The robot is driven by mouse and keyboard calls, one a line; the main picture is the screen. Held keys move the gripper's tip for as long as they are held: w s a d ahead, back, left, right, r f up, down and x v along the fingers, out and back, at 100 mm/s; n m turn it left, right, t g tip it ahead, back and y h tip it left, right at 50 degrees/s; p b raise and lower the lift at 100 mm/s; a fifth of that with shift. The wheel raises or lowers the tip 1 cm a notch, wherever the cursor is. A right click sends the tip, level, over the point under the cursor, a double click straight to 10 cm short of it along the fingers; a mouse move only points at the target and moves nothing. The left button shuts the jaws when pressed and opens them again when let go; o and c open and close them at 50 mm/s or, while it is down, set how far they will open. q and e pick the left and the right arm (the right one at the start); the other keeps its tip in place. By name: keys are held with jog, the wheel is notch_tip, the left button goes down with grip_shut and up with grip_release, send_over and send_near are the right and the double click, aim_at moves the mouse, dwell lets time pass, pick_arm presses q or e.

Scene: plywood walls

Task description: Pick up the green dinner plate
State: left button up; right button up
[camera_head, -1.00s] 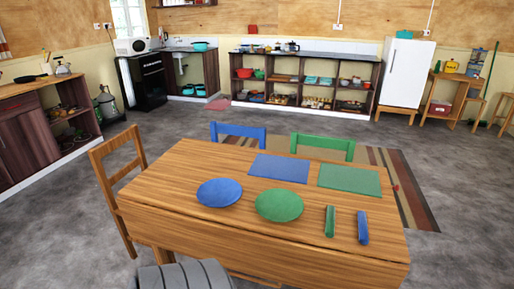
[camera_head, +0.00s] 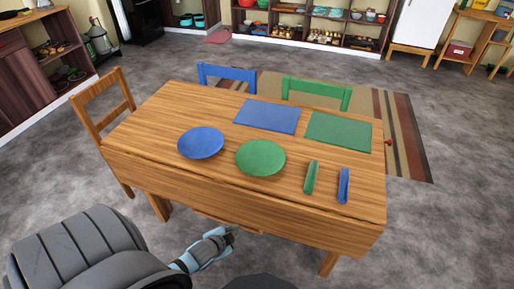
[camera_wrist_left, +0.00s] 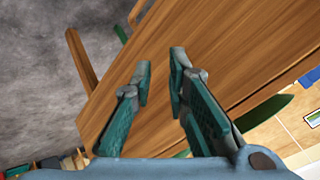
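The green dinner plate (camera_head: 260,157) lies flat near the front edge of the wooden table (camera_head: 150,120), with a blue plate (camera_head: 201,143) to its left. My left gripper (camera_head: 226,236) is low in front of the table, apart from the plate and nearer to me. In the left wrist view its two fingers (camera_wrist_left: 161,75) stand apart with nothing between them, and the table wood shows beyond them. I cannot make out the green plate for sure in that view. My right gripper is not in view.
A green rolled item (camera_head: 311,177) and a blue one (camera_head: 343,186) lie right of the plate. Blue (camera_head: 267,116) and green (camera_head: 338,132) placemats lie behind. Chairs (camera_head: 102,103) stand left and behind. The floor right of the table is clear.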

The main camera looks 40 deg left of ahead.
aim_at(268, 174)
pick_arm(q)
jog(key=w+r+m+t+p, duration=0.15)
jog(key=w+r, duration=0.25)
jog(key=r, duration=0.5)
jog(key=w+r+m+t+b, duration=0.1)
jog(key=w+r+m+t, duration=0.1)
jog(key=w+r, duration=0.45)
jog(key=b+x, duration=0.1)
jog(key=x, duration=0.2)
jog(key=b+x, duration=0.2)
jog(key=x, duration=0.2)
jog(key=b+x, duration=0.1)
jog(key=x, duration=0.2)
jog(key=shift+w+d+b, duration=0.25)
jog(key=shift+w+b, duration=0.1)
jog(key=shift+w, duration=0.1)
jog(key=shift+w+f, duration=0.1)
jog(key=shift+w, duration=0.25)
jog(key=shift+s, duration=0.1)
grip_shut()
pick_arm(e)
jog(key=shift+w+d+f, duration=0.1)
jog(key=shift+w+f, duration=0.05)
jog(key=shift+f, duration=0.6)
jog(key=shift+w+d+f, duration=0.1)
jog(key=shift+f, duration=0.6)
